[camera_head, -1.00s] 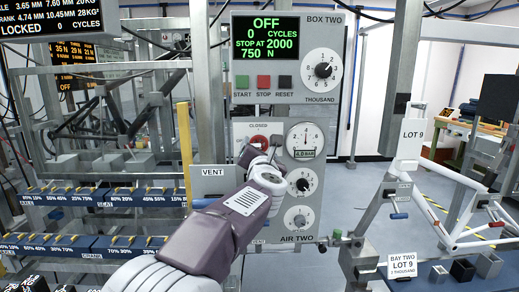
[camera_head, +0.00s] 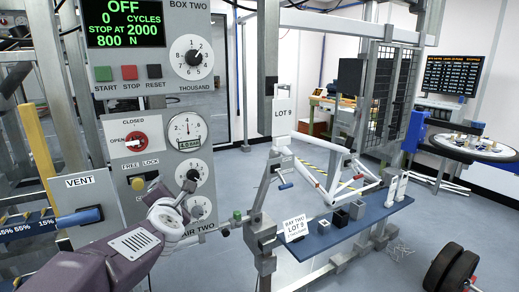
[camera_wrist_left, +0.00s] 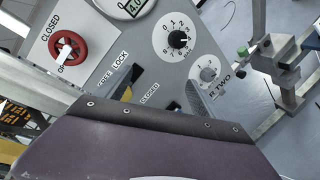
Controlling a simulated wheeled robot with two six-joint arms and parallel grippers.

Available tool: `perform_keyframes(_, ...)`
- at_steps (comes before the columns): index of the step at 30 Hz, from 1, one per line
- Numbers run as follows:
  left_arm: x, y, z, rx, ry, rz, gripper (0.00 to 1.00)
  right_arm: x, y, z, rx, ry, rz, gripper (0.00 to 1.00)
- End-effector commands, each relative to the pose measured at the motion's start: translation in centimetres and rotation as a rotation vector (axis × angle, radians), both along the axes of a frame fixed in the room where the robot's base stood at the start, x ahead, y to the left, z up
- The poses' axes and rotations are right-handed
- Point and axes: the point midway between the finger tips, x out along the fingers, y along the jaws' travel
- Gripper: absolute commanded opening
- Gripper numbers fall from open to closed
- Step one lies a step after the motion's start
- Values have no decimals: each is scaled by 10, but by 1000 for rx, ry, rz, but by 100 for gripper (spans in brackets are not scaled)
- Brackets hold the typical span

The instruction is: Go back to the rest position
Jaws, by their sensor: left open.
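My left gripper (camera_head: 187,190) is in front of the lower part of the grey BOX TWO panel (camera_head: 172,105), near the lower dials. In the left wrist view its two open fingers (camera_wrist_left: 158,92) stand apart with nothing between them. The red valve knob (camera_head: 136,142) is on the panel, up and left of the gripper, and apart from it. Its white handle points toward OPEN. It also shows in the left wrist view (camera_wrist_left: 67,46). My right gripper is not in view.
The pressure gauge (camera_head: 187,132) reads about 4 bar. A white bicycle frame (camera_head: 330,165) is mounted on a stand to the right, above a blue shelf (camera_head: 350,225) with small blocks. Black weight plates (camera_head: 450,268) are at lower right.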

Motion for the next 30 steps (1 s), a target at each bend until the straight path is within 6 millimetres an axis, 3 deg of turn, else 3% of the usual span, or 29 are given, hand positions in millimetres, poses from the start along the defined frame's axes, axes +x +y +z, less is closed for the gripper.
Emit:
perform_keyframes(1, -5, -21, -42, 128, 139, -121, 77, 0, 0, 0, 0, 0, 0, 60)
perform_keyframes(4, -32, -60, -123, 404, 408, -409, 77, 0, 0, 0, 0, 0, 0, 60)
perform_keyframes(6, -63, -79, -175, 581, 575, -622, 77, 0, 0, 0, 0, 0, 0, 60)
perform_keyframes(9, -113, -95, -230, 792, 756, -908, 77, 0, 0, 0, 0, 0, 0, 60)
perform_keyframes(12, -162, -100, -268, 963, 887, -1172, 77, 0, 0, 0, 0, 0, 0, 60)
perform_keyframes(16, -225, -96, -300, 1158, 1005, -1524, 77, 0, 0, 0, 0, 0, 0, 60)
perform_keyframes(18, -257, -90, -310, 1278, 1039, -1746, 77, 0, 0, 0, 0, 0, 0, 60)
perform_keyframes(20, -270, -88, -311, 1372, 1017, -1904, 77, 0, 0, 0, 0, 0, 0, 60)
perform_keyframes(21, -268, -88, -282, 1383, 1010, -1902, 77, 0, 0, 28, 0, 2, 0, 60)
perform_keyframes(30, -267, -88, -173, 1379, 1010, -1891, 77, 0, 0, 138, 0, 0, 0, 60)
